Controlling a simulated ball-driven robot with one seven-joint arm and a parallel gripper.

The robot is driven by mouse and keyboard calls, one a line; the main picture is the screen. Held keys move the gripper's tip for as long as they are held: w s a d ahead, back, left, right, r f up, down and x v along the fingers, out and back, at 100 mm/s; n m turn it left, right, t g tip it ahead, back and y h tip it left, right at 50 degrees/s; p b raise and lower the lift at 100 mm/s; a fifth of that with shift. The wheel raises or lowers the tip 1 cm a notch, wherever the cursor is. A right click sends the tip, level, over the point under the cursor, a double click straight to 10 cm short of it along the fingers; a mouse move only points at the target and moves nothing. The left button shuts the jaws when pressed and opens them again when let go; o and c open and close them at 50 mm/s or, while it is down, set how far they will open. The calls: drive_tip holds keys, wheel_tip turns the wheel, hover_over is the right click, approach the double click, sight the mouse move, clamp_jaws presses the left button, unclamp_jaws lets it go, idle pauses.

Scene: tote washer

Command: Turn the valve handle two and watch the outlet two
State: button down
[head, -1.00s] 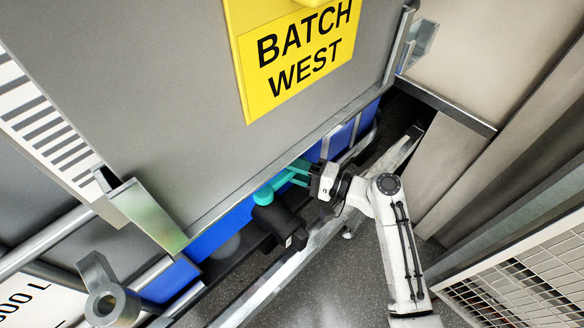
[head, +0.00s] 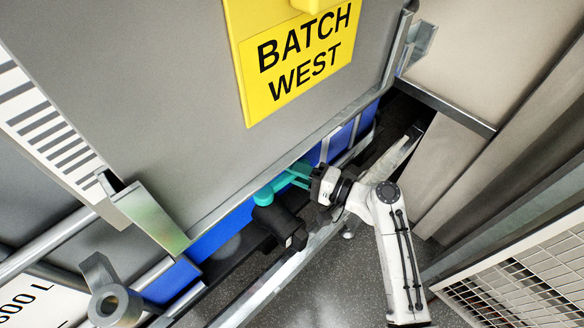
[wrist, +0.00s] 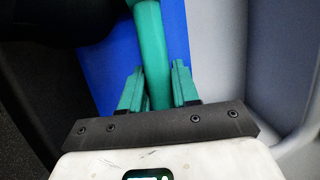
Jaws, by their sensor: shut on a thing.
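The green valve handle (head: 265,195) sits low under the grey panel, in front of a blue surface. It also shows in the wrist view (wrist: 153,45), running down between my fingers. My gripper (head: 299,175) is shut on the handle, with one green finger on each side of it; the wrist view shows its jaws too (wrist: 159,75). A black outlet fitting (head: 283,226) hangs just below the handle and points down to the right. Its mouth is not clearly visible, and I see no flow. No number shows on the valve.
A yellow "BATCH WEST" sign (head: 298,65) is on the grey panel above. A metal rail (head: 262,286) runs diagonally below the outlet. A metal bracket (head: 150,222) stands to the left, and a white grille (head: 520,275) at lower right. Open floor lies below.

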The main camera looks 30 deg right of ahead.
drive_tip(key=shift+s+m+t+h+p, duration=0.25)
drive_tip(key=shift+s+m+t+h, duration=0.35)
drive_tip(key=shift+m+h, duration=0.4)
drive_tip(key=shift+s+m+t+h+p, duration=0.2)
drive_tip(key=shift+s+m+t+h, duration=0.4)
drive_tip(key=shift+h, duration=0.75)
drive_tip(key=shift+s+m+t+h+p, duration=0.25)
drive_tip(key=shift+s+m+t+h, duration=0.15)
drive_tip(key=shift+s+m+h, duration=0.6)
drive_tip(key=shift+w+h, duration=0.2)
drive_tip(key=shift+h, duration=0.15)
drive_tip(key=c, duration=0.9)
unclamp_jaws()
drive_tip(key=b, duration=0.3)
approach(295, 178)
drive_tip(key=s, duration=0.3)
drive_tip(key=shift+s+d, duration=0.2)
drive_tip(key=shift+d, duration=0.15)
